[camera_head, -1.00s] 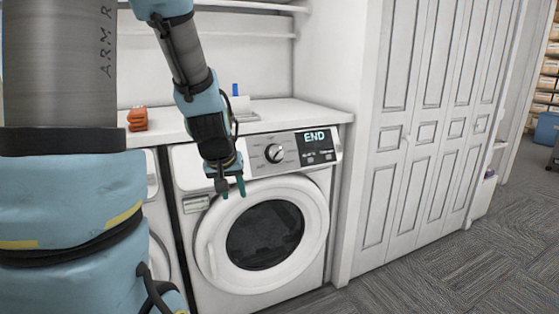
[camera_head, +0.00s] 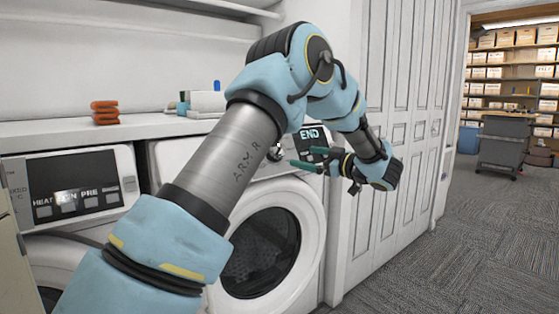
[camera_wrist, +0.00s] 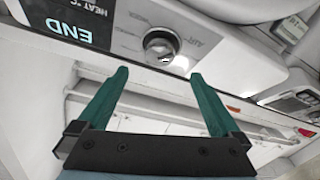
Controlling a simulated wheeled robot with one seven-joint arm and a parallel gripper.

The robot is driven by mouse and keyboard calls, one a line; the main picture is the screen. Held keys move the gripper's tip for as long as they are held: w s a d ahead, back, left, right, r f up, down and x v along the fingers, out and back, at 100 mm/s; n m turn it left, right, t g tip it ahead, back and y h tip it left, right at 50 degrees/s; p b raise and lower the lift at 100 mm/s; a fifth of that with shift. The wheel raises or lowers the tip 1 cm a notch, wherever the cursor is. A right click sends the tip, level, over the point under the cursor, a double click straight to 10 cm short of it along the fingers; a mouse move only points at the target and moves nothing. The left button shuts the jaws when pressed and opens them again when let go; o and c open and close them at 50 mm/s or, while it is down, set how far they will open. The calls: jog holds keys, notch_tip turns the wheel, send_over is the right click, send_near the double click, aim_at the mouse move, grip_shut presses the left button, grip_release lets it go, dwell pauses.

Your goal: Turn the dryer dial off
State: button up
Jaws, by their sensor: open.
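The dryer (camera_head: 312,240) is a white front-loader with a round dark-windowed door and a panel display (camera_head: 310,134) reading END. Its dial (camera_head: 275,152) is a round silver knob left of the display, partly hidden behind my arm in the head view. In the wrist view the dial (camera_wrist: 161,45) sits just beyond my fingertips, roughly centred between them, with the panel upside down. My gripper (camera_head: 293,159) has green fingers pointing left toward the dial. It is open and empty in the wrist view (camera_wrist: 160,76), apart from the dial.
A second machine (camera_head: 80,185) with its own panel stands at the left. Folded orange cloth (camera_head: 105,112) and light rolled items (camera_head: 205,102) lie on the counter above. White folding doors (camera_head: 390,90) rise to the right. Carpeted floor (camera_head: 450,240) is open at the right.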

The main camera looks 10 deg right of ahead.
jog(key=x, duration=1)
jog(key=shift+w+a, duration=0.25)
jog(key=shift+r, duration=0.1)
jog(key=c, duration=1.3)
jog(key=shift+o, duration=0.2)
